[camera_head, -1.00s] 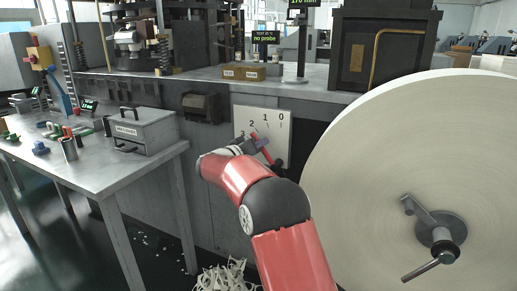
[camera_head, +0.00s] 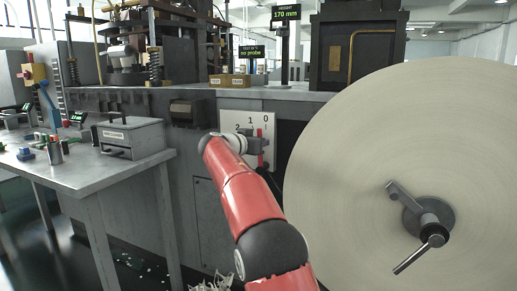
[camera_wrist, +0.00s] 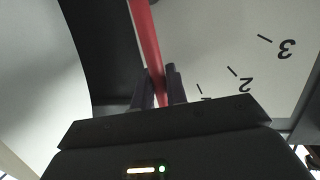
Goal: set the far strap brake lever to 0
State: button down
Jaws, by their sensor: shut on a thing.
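The strap brake lever is a red bar (camera_head: 260,132) in front of a white scale plate (camera_head: 232,122) marked with numbers from 0 up to 3. In the head view it stands nearly upright, its top just left of the 0 mark. My gripper (camera_head: 256,146) is shut on the lever below its top. In the wrist view, the dark fingers of my gripper (camera_wrist: 159,82) stand on either side of the red lever (camera_wrist: 146,30). The 2 and 3 show on the plate (camera_wrist: 225,50) there; the 0 is not visible.
A large pale paper roll (camera_head: 350,170) with a crank (camera_head: 420,255) stands close right of the plate. A grey table (camera_head: 80,175) with a grey box (camera_head: 130,138) is at left. Small cartons (camera_head: 230,80) sit on the machine ledge above.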

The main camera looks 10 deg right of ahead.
jog(key=shift+s+d+m, duration=0.1)
jog(key=shift+d+m, duration=0.1)
jog(key=shift+m, duration=0.1)
jog(key=c, duration=1.5)
grip_release()
jog(key=shift+o, duration=0.2)
jog(key=shift+s, duration=0.1)
jog(key=b+v, duration=0.1)
jog(key=v, duration=0.6)
jog(key=shift+s+a+b, duration=0.25)
jog(key=shift+b, duration=0.1)
jog(key=shift+r, duration=0.1)
